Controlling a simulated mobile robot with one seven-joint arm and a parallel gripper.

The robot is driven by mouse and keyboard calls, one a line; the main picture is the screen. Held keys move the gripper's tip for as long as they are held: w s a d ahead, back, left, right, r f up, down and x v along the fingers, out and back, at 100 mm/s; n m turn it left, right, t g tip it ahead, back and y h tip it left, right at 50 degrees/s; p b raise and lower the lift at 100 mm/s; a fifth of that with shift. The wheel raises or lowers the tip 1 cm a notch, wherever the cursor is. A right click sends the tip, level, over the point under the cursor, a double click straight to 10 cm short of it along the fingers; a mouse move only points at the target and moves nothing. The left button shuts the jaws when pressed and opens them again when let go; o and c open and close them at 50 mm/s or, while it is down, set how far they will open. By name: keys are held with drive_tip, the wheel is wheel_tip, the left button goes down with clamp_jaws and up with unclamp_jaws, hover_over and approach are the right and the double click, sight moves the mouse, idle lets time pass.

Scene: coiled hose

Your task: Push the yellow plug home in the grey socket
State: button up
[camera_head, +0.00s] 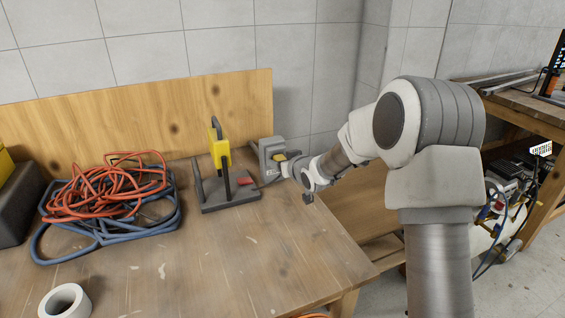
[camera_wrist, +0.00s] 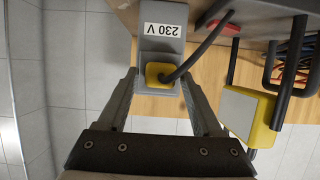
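The grey socket (camera_head: 269,149) is a block at the table's right back edge; in the wrist view it is a grey box marked "230 V" (camera_wrist: 172,46). The yellow plug (camera_head: 279,157) is at its front. In the wrist view the plug (camera_wrist: 155,70) sits against the socket's face, with a dark cable curving up and right from it; how deep it sits I cannot tell. In the head view my gripper (camera_head: 290,168) is small and partly hidden by my wrist.
Left of the socket stands a dark grey stand (camera_head: 218,205) with upright posts, a yellow block (camera_head: 219,150) and a red part (camera_head: 244,181). Coiled orange hose (camera_head: 95,190) and blue hose (camera_head: 120,235) lie farther left. A tape roll (camera_head: 65,301) is in front. The table's middle is clear.

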drive_tip(key=shift+o, duration=0.3)
drive_tip(key=p+v, duration=0.2)
drive_tip(key=v, duration=1.5)
drive_tip(key=shift+s+r+p, duration=0.2)
drive_tip(key=shift+p, duration=0.2)
drive_tip(key=s+d+r+m+g+h+p, duration=0.3)
drive_tip(key=s+d+r+h+p, duration=0.4)
drive_tip(key=s+r, duration=0.45)
drive_tip(key=s+r+g+p, duration=0.2)
drive_tip(key=s+r, duration=0.1)
drive_tip(key=s, duration=0.6)
drive_tip(key=s+d+r+m+g+y+p, duration=0.1)
drive_tip(key=s+r+g+p, duration=0.1)
drive_tip(key=s, duration=0.7)
drive_tip(key=shift+d+r+m+y, duration=0.2)
drive_tip(key=shift+r+m+y, duration=0.1)
drive_tip(key=shift+r, duration=0.4)
